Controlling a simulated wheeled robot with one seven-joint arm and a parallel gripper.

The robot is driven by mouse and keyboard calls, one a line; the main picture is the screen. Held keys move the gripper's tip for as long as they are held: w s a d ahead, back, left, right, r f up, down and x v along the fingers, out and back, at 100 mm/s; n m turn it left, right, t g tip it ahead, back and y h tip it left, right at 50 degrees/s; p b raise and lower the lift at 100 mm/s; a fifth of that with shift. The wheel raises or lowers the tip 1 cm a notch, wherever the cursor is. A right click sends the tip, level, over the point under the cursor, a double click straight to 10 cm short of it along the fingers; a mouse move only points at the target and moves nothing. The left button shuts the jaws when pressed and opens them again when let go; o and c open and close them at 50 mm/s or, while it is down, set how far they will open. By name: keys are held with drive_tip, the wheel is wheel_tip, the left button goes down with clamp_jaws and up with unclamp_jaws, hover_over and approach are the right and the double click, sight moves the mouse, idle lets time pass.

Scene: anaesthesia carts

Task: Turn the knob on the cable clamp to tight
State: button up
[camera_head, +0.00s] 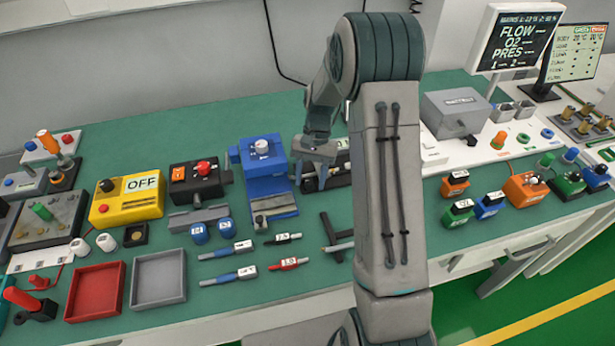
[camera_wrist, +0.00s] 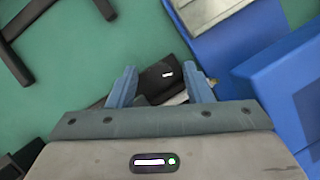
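A black device (camera_head: 340,172), which looks like the cable clamp, stands on the green table right of the blue device, partly hidden behind my arm and hand. My gripper (camera_head: 312,175) is over its left part, pointing down. In the wrist view my gripper (camera_wrist: 161,72) has its two blue-grey fingers apart. A dark part with a small white mark (camera_wrist: 158,78), perhaps the knob, shows between them. I cannot tell whether the fingers touch it. The knob's setting is not readable.
The blue device (camera_head: 262,160) stands close on the left and also shows at the right of the wrist view (camera_wrist: 285,85). A black T-shaped tool (camera_head: 333,238) lies in front. Red (camera_head: 96,291) and grey (camera_head: 159,279) trays are at the left. A monitor (camera_head: 515,38) stands behind right.

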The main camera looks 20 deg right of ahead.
drive_tip(key=c, duration=0.9)
drive_tip(key=shift+m+y, duration=0.3)
drive_tip(key=shift+m, duration=0.4)
drive_tip(key=o, duration=1)
drive_tip(key=shift+r, duration=0.1)
drive_tip(key=shift+t, duration=0.3)
drive_tip(key=p+v, duration=0.4)
drive_tip(key=v, duration=0.2)
drive_tip(key=shift+r, duration=0.3)
drive_tip(key=shift+w+d+r+p, duration=0.25)
drive_tip(key=shift+w+r+p, duration=0.05)
drive_tip(key=shift+r+p, duration=0.35)
